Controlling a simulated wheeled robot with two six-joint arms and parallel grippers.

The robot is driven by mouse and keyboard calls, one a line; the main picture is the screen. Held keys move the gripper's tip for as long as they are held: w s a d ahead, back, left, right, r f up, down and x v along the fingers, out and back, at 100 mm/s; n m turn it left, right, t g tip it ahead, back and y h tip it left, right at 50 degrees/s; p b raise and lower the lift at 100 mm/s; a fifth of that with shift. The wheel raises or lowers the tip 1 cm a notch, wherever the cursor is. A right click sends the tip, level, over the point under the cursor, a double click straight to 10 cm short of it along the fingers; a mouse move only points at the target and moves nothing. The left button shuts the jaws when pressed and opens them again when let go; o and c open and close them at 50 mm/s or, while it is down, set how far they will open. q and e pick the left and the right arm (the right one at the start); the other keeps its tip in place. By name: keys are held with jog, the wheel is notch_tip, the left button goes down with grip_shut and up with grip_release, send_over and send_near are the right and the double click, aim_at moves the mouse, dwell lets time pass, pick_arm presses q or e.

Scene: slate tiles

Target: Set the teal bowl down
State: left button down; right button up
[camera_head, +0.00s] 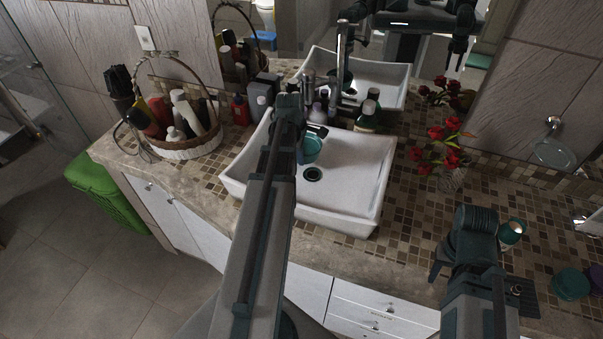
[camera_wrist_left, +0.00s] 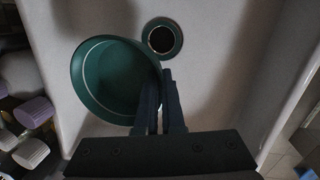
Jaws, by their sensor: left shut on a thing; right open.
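The teal bowl (camera_head: 312,148) is over the white sink basin (camera_head: 350,200), partly hidden behind my left arm. My left gripper (camera_head: 303,135) is shut on its rim. In the left wrist view my left gripper's fingers (camera_wrist_left: 162,105) pinch the right side of the teal bowl (camera_wrist_left: 112,82), whose inside faces the camera. The drain (camera_wrist_left: 162,40) shows beside the bowl, up and to the right. I cannot tell whether the bowl touches the basin. My right gripper (camera_head: 470,235) is over the counter at the right; its fingers are mostly hidden and it looks empty.
A basket of bottles (camera_head: 185,140) stands left of the sink. Small bottles and a green bottle (camera_head: 367,115) line its back by the faucet (camera_head: 342,60). Red flowers (camera_head: 445,140) stand to the right. A teal cup (camera_head: 512,232) is close beside my right gripper.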

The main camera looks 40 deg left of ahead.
aim_at(303, 173)
pick_arm(q)
jog(key=shift+f+b, duration=1.8)
jog(key=shift+f, duration=0.35)
pick_arm(e)
jog(key=shift+f, duration=2.15)
pick_arm(q)
jog(key=shift+f, duration=0.2)
pick_arm(e)
jog(key=shift+f, duration=0.2)
pick_arm(q)
jog(key=c, duration=1)
grip_release()
jog(key=shift+r, duration=0.1)
jog(key=shift+c, duration=0.2)
pick_arm(e)
jog(key=shift+r, duration=0.1)
pick_arm(q)
jog(key=shift+r, duration=0.1)
pick_arm(e)
jog(key=shift+r, duration=0.1)
pick_arm(q)
notch_tip(303, 173, up, 12)
jog(key=s+p, duration=0.2)
jog(key=p, duration=1)
pick_arm(e)
notch_tip(303, 173, up, 12)
